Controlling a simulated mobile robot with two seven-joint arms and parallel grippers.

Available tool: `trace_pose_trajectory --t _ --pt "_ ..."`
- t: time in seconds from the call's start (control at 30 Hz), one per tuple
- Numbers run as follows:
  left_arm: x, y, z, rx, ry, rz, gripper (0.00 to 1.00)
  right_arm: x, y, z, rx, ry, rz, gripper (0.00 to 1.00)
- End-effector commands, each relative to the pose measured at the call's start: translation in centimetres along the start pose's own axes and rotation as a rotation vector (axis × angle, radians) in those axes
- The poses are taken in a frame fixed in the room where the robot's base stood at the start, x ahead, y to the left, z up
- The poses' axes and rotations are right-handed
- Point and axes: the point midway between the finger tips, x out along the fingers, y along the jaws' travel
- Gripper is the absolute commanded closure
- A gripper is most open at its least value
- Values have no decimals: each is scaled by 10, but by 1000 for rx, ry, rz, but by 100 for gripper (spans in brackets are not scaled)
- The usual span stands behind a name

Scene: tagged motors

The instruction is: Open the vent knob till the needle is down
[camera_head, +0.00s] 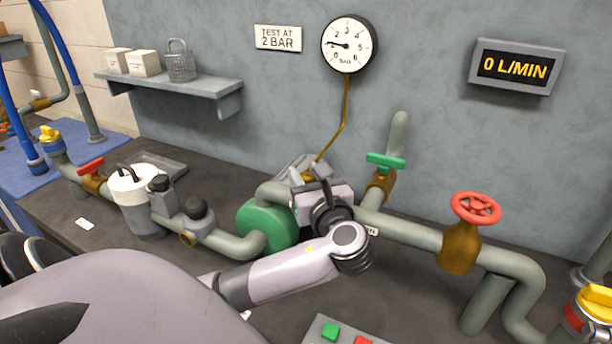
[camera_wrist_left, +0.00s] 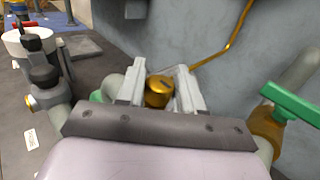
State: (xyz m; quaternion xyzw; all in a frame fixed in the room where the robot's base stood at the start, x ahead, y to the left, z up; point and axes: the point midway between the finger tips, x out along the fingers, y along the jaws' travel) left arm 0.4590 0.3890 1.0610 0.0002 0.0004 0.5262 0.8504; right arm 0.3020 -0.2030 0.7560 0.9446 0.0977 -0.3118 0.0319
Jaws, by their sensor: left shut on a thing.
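The brass vent knob (camera_wrist_left: 158,92) sits between the two pale fingers of my left gripper (camera_wrist_left: 160,88) in the left wrist view. The gripper is shut on it. The round pressure gauge (camera_head: 349,45) hangs on the wall. Its black needle points left, close to the 1 mark. My right gripper is not in view.
A brass tube (camera_head: 345,112) runs down from the gauge. A green-handled valve (camera_head: 384,166) stands close right of the gripper, and a red handwheel (camera_head: 476,209) farther right. The display (camera_head: 516,67) reads 0 L/MIN. A sign (camera_head: 278,39) reads TEST AT 2 BAR.

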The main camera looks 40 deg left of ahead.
Motion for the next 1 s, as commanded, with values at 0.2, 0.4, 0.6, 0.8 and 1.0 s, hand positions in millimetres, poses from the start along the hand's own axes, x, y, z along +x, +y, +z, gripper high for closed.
trace_pose_trajectory --t 0.2,0.4,0.6,0.8,1.0 --pt "0 0 1 -2 -2 0 45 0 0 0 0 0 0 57" --pt "-2 0 0 -1 -1 -1 45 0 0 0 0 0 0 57" --pt "-29 -1 0 -4 2 -5 45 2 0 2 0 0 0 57" --pt "-59 0 0 -2 1 -2 45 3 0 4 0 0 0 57" --pt "-71 0 1 -2 -1 0 45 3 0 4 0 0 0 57"
